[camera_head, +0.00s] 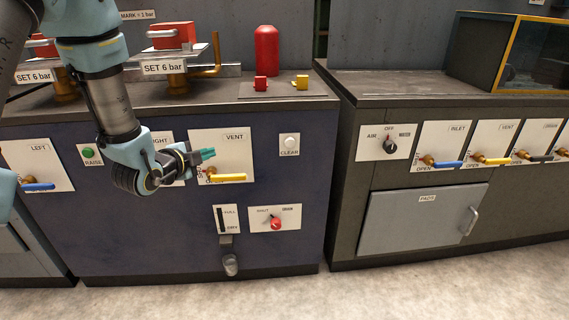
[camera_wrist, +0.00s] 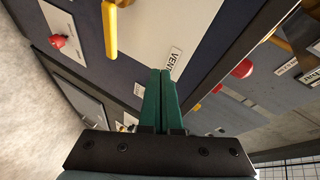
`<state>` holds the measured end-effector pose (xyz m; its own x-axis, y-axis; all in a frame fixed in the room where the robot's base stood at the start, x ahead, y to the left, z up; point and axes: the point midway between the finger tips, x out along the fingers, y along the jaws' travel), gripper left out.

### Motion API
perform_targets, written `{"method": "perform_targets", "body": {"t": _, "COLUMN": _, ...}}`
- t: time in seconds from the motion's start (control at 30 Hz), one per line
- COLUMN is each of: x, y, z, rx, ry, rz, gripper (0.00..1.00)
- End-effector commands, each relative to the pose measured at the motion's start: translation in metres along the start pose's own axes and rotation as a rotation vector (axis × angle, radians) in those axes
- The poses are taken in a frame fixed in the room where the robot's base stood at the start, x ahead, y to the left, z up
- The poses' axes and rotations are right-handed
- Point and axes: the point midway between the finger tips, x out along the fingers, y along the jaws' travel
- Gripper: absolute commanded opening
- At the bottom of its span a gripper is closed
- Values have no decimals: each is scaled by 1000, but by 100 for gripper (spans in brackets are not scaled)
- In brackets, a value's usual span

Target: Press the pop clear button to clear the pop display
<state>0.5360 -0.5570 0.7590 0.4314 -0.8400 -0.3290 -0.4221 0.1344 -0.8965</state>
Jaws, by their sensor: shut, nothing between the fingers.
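The clear button (camera_head: 289,141) is a pale round button on a white plate marked CLEAR, on the front of the dark blue cabinet. My gripper (camera_head: 208,154) is shut and empty, its teal fingers in front of the VENT plate (camera_head: 236,148), left of the button and apart from it. In the wrist view the shut green fingers (camera_wrist: 161,75) point at the panel near the VENT label. A small pale patch beside them may be the clear plate, but I cannot tell. No pop display can be made out.
A yellow vent handle (camera_head: 228,177) sits just below my gripper. A red knob (camera_head: 276,223) and a FULL/0% gauge (camera_head: 222,218) are lower down. A red cylinder (camera_head: 266,50) stands on the cabinet top. The panel between the VENT plate and the clear plate is bare.

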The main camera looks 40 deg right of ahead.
Motion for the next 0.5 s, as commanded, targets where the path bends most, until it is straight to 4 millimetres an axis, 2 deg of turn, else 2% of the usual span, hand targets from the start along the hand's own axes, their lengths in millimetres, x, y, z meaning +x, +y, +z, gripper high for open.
{"method": "perform_targets", "body": {"t": 0.03, "x": 16, "y": 23, "z": -20, "rx": 69, "ry": 75, "rz": -26, "gripper": 0}}
{"method": "perform_targets", "body": {"t": 0.2, "x": 34, "y": 54, "z": -82, "rx": 261, "ry": 281, "rz": -154, "gripper": 0}}
{"method": "perform_targets", "body": {"t": 0.3, "x": 36, "y": 66, "z": -106, "rx": 325, "ry": 356, "rz": -214, "gripper": 0}}
{"method": "perform_targets", "body": {"t": 0.5, "x": 35, "y": 73, "z": -126, "rx": 375, "ry": 416, "rz": -270, "gripper": 0}}
